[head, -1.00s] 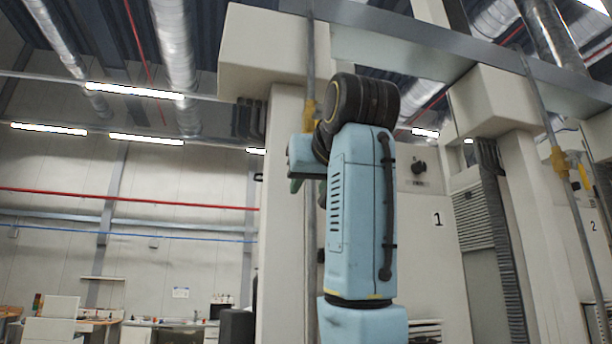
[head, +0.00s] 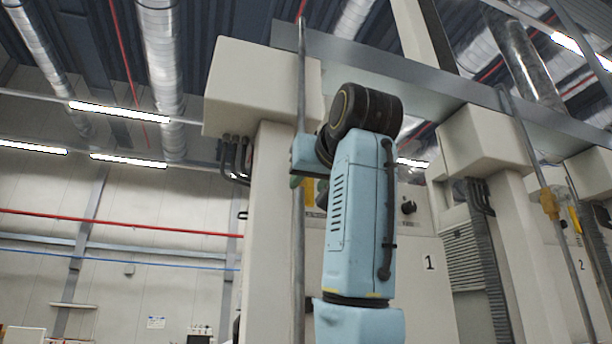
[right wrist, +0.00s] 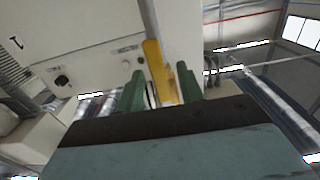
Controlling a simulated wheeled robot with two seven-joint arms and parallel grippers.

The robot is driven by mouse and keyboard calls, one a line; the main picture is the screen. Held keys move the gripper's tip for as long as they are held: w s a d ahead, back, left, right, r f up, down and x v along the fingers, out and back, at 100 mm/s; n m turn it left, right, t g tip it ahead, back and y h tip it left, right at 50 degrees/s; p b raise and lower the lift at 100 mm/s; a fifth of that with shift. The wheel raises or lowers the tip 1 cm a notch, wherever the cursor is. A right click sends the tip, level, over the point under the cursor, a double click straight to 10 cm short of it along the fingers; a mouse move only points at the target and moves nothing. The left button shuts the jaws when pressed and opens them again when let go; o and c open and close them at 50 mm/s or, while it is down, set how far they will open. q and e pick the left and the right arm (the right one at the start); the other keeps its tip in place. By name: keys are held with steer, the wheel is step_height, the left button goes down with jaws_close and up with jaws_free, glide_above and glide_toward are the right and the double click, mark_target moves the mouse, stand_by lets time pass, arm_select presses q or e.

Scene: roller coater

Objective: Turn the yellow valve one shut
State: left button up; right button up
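The yellow valve one is on the thin vertical pipe (head: 301,80) at the unit marked 1. In the head view a yellow part of the valve (head: 309,192) shows just beside and below my right gripper (head: 297,181); the rest is hidden behind my gripper and arm. In the right wrist view the yellow handle (right wrist: 157,65) stands between the two green fingers of my right gripper (right wrist: 160,88). The fingers are apart, with a gap visible at the right finger; whether the left finger touches the handle is unclear. My left gripper is not in view.
The cream unit (head: 415,280) with its number 1 stands behind my right arm, with a black knob (head: 408,207) on it. A second yellow valve (head: 549,204) sits on another pipe at the right, by unit 2. A cream box (head: 255,95) overhangs at the top.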

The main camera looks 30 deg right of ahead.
steer(key=shift+p+x, duration=0.4)
steer(key=shift+x, duration=1.05)
steer(key=shift+c, duration=0.3)
jaws_close()
